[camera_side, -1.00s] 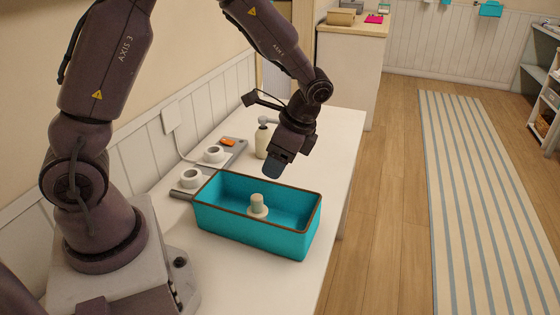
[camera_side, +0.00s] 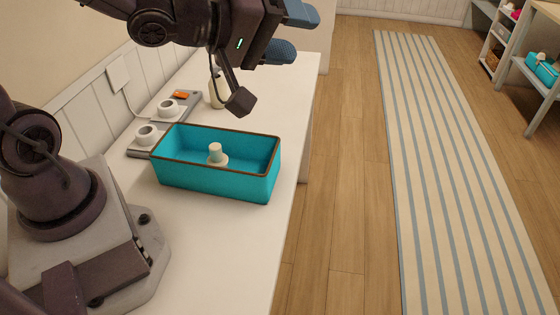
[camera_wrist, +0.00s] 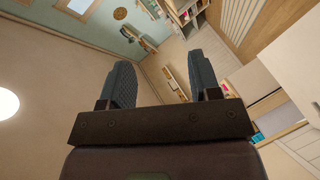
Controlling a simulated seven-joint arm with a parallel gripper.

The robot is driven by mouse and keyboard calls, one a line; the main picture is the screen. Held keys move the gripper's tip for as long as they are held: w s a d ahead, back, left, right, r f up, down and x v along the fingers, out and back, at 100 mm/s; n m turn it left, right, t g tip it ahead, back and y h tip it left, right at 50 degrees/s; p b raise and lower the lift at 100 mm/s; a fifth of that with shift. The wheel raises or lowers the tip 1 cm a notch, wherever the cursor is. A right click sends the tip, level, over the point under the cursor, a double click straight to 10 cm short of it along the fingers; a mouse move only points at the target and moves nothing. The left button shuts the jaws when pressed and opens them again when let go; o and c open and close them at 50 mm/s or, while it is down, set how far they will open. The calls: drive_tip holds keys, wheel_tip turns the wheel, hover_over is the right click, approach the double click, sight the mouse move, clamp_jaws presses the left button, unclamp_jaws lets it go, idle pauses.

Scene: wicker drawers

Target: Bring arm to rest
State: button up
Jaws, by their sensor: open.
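My gripper (camera_side: 290,32) is raised high above the counter in the side view, pointing to the right. Its two blue-grey padded fingers are spread apart with nothing between them. The wrist view also shows the open fingers of my gripper (camera_wrist: 163,84), with the room beyond them. My arm reaches across the top of the side view, and part of it is cut off by the upper edge.
A teal wicker drawer (camera_side: 215,185) with a pale knobbed object (camera_side: 216,153) inside stands on the white counter (camera_side: 215,240). Behind it are two white cups, a grey tray with an orange item (camera_side: 180,95), and a bottle (camera_side: 216,95). Floor space lies right.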

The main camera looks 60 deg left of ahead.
drive_tip(key=s+a+r+m+g+y, duration=0.1)
drive_tip(key=s+a+r+m+y, duration=0.15)
drive_tip(key=a, duration=0.25)
drive_tip(key=s+a+r+m+g+y, duration=0.1)
drive_tip(key=s+a+m+y, duration=0.1)
drive_tip(key=s+a+y, duration=0.15)
drive_tip(key=s+f+m+g+h, duration=0.3)
drive_tip(key=s+m+g, duration=0.3)
drive_tip(key=s, duration=0.3)
drive_tip(key=shift+s+a+f+g, duration=0.3)
drive_tip(key=shift+a+f+g, duration=0.2)
drive_tip(key=shift+f, duration=0.15)
